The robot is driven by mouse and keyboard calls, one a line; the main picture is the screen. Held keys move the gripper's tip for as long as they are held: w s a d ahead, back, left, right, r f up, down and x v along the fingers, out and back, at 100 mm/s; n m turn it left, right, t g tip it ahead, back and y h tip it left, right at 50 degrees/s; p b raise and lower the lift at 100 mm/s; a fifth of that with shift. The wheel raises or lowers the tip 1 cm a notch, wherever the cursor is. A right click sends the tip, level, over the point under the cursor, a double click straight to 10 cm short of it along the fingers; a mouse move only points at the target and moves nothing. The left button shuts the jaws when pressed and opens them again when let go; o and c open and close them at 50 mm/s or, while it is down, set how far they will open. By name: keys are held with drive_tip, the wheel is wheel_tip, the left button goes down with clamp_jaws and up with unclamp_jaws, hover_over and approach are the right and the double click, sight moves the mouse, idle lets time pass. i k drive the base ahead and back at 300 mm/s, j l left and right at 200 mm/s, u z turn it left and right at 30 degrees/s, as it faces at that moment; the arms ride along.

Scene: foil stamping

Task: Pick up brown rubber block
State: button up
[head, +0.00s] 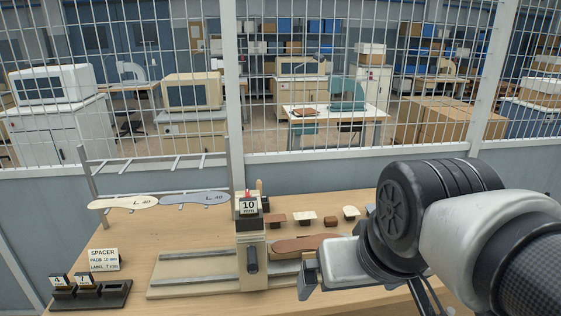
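A small brown block (330,222), which looks like the brown rubber block, sits on the wooden table behind the brown sole-shaped piece. It stands in a row with a brown-topped piece (275,218), a cream-topped piece (303,217) and another pale-topped piece (350,212). My gripper (307,278) is in front of this row, nearer the camera, beside the right end of the press base. It is apart from the block. Its fingers are seen edge-on and partly hidden by its own body, so their opening does not show.
A press (251,240) marked 10 stands mid-table, with the brown sole (305,243) at its right. A rack (160,165) holds two soles at left. A spacer sign (104,260) and black stamp holder (90,295) are front left. A wire fence rises behind the table.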

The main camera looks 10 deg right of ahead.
sight(328, 221)
drive_tip(key=i+l, duration=0.3)
drive_tip(key=l, duration=0.15)
drive_tip(key=i+l+u, duration=0.1)
drive_tip(key=i+l, duration=0.25)
drive_tip(key=l, duration=0.15)
